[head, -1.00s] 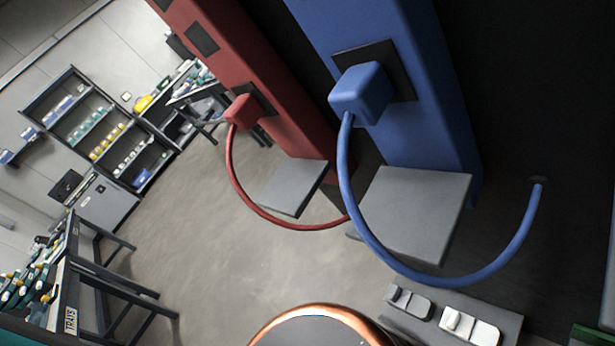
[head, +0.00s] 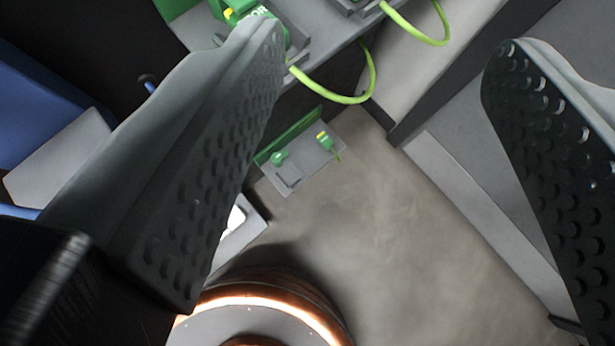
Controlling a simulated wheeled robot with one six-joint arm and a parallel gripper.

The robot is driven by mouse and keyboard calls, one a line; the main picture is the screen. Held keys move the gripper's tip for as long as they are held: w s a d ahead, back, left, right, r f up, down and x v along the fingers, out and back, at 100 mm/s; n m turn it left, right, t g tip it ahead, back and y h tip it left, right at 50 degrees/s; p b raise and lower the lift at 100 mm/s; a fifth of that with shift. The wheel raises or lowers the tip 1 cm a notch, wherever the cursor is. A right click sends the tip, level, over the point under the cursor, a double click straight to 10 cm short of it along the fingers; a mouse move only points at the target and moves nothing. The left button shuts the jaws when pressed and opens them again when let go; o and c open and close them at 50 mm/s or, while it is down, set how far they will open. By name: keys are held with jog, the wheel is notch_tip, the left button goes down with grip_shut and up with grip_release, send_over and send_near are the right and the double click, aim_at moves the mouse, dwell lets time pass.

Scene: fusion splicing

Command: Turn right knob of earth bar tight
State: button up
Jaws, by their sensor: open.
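My gripper (head: 388,45) is open and empty, its two dimpled grey fingers spread wide at the left and right of the head view. A green part with a yellow piece and partly hidden lettering (head: 243,12) sits on a grey ledge at the top, behind the left fingertip. A bright green cable (head: 372,75) loops down from it. I cannot make out the earth bar or its right knob for certain; part of the ledge is cut off by the top edge or hidden by the left finger.
Lower down, a small grey shelf (head: 312,168) with a green back edge bears a round green piece (head: 279,158) and a green-yellow piece (head: 323,140). A second green cable (head: 420,38) hangs at the top. A blue post (head: 45,110) stands left. Grey floor (head: 400,240) is open below.

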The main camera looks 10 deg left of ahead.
jog(key=shift+s+r+t+h, duration=0.3)
jog(key=shift+s+r+t, duration=0.1)
jog(key=shift+s+r, duration=0.2)
jog(key=shift+f, duration=0.1)
